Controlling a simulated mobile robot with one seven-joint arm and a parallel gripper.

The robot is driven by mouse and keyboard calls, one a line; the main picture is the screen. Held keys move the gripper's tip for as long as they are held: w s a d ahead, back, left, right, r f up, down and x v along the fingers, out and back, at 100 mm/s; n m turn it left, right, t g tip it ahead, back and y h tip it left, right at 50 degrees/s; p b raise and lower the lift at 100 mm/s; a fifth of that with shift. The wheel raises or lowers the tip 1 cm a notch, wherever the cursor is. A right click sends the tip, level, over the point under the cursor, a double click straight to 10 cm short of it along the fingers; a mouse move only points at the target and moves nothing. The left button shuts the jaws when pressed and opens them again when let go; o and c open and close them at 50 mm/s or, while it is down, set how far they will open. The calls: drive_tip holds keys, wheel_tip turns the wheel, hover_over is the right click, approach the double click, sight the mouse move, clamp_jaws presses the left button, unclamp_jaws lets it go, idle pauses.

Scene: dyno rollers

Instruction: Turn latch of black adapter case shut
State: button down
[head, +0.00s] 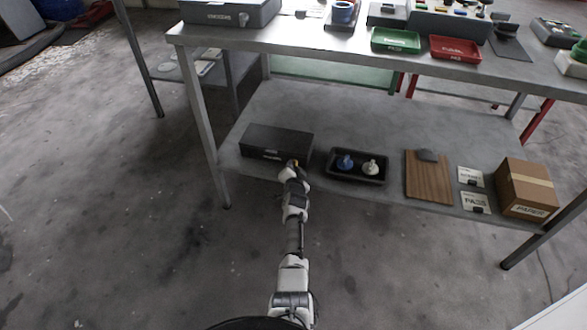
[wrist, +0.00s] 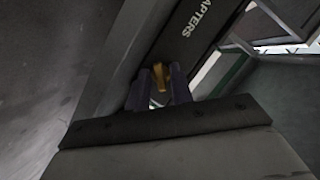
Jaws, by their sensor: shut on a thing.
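The black adapter case (head: 277,140) lies on the lower shelf at the left, its lid down. In the wrist view its dark front (wrist: 207,45) runs at a slant and shows the letters "APTERS". A small brass-coloured latch (wrist: 162,76) sits on that front. My gripper (wrist: 160,90) is shut on the latch, with one dark finger on each side of it. In the head view my gripper (head: 293,164) reaches the right part of the case's front. The latch's exact angle is hard to tell.
A black tray (head: 357,179) with a blue and a white piece stands right of the case. Farther right are a wooden board (head: 428,183), "PASS" cards and a cardboard box (head: 526,188). The table leg (head: 206,135) stands left of the case.

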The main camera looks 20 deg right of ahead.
drive_tip(key=shift+r+p, duration=0.15)
drive_tip(key=shift+p, duration=0.3)
drive_tip(key=shift+a+r+n+p, duration=0.15)
drive_tip(key=shift+n+p, duration=0.35)
drive_tip(key=shift+p, duration=0.35)
drive_tip(key=n+g+p, duration=0.1)
drive_tip(key=p, duration=0.1)
drive_tip(key=shift+w+h+p, duration=0.1)
drive_tip(key=shift+h+p, duration=0.2)
drive_tip(key=shift+p, duration=0.1)
drive_tip(key=shift+a+n+g+h+p, duration=0.1)
drive_tip(key=shift+n+g+h+p, duration=0.35)
drive_tip(key=shift+n+p, duration=0.55)
drive_tip(key=shift+f+n+g+h, duration=0.2)
drive_tip(key=shift+n+g+h, duration=0.15)
drive_tip(key=shift+n+h, duration=0.5)
drive_tip(key=shift+n, duration=0.35)
drive_tip(key=c, duration=1.5)
unclamp_jaws()
drive_tip(key=shift+w, duration=0.1)
drive_tip(key=shift+c, duration=0.2)
